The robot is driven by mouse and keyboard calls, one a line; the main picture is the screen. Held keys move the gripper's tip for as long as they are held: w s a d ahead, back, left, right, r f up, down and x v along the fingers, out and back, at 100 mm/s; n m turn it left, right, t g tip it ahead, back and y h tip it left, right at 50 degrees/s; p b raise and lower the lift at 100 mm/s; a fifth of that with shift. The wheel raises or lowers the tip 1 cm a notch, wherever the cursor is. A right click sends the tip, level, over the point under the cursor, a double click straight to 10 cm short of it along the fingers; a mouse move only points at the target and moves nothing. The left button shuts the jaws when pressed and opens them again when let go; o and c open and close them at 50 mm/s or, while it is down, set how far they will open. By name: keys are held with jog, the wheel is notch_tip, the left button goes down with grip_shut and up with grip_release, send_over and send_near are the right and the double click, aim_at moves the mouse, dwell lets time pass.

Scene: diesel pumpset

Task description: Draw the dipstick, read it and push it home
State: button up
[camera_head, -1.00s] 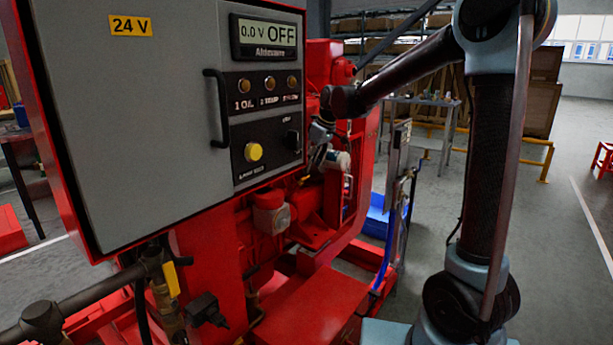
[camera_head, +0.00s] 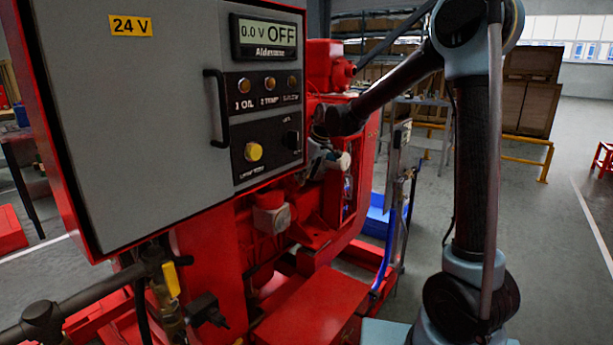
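The red diesel pumpset (camera_head: 330,200) stands behind and to the right of its grey control panel (camera_head: 150,150). My arm reaches from the right over to the engine, and its wrist dips behind the panel's right edge. My gripper (camera_head: 322,160) is only partly in view there, small and dark; its fingertips are hidden or too small to make out. I cannot make out the dipstick, nor whether my gripper holds anything.
The panel display (camera_head: 264,38) reads 0.0 V OFF. A handle (camera_head: 217,108) sticks out from the panel front. Pipes with a yellow-handled valve (camera_head: 171,279) are at lower left. A blue bin (camera_head: 377,218) lies behind the engine. Open floor is at right.

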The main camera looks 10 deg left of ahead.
grip_shut()
jog(key=d+f+v, duration=0.1)
jog(key=d+v, duration=0.1)
jog(key=v, duration=0.8)
jog(key=shift+s+d+r, duration=0.25)
jog(key=shift+s, duration=0.1)
jog(key=o, duration=1.1)
grip_release()
jog(key=shift+o, duration=0.2)
jog(key=v, duration=1.1)
jog(key=shift+d+r, duration=0.15)
jog(key=shift+r, duration=0.2)
